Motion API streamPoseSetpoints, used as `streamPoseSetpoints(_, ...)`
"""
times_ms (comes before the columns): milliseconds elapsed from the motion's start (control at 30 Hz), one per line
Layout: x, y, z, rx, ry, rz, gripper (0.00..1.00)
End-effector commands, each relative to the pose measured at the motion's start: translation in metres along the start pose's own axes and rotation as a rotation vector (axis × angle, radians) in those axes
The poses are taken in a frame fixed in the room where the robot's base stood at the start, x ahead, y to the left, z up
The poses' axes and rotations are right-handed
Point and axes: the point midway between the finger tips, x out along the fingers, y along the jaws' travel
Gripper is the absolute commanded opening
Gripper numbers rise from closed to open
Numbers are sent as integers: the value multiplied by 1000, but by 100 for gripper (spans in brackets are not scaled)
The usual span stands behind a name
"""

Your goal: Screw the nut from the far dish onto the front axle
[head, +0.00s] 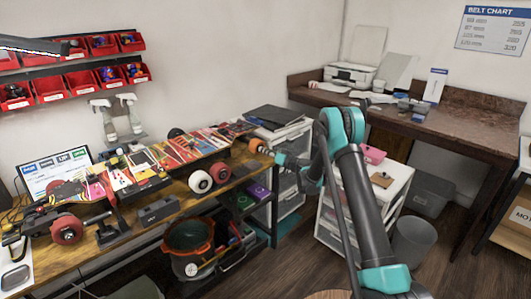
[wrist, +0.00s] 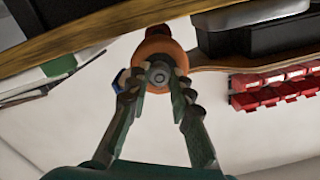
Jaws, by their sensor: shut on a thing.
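In the wrist view my gripper (wrist: 158,82) has its two fingers closed around a small grey nut (wrist: 157,73). The nut sits in front of the middle of an orange wheel (wrist: 153,48), in line with its axle. How far it is on the thread cannot be told. In the head view my gripper (head: 279,158) reaches left to the orange wheel (head: 256,146) at the right end of a skateboard (head: 187,151). The nut is too small to make out there. No dish can be told for sure.
The wooden workbench (head: 150,215) holds the board, with a red wheel (head: 67,229) at its left. White drawers (head: 393,170) with a pink item (head: 373,154) on top stand right of my arm. Red bins (head: 82,82) hang on the wall.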

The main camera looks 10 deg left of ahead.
Motion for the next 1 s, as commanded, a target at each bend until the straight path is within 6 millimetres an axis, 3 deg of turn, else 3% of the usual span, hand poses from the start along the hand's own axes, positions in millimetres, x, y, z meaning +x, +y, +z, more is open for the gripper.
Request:
streamPoseSetpoints(333,0,0,0,400,2,-14,0)
streamPoseSetpoints(767,0,0,0,477,4,-16,0)
streamPoseSetpoints(1000,0,0,0,733,6,-25,0)
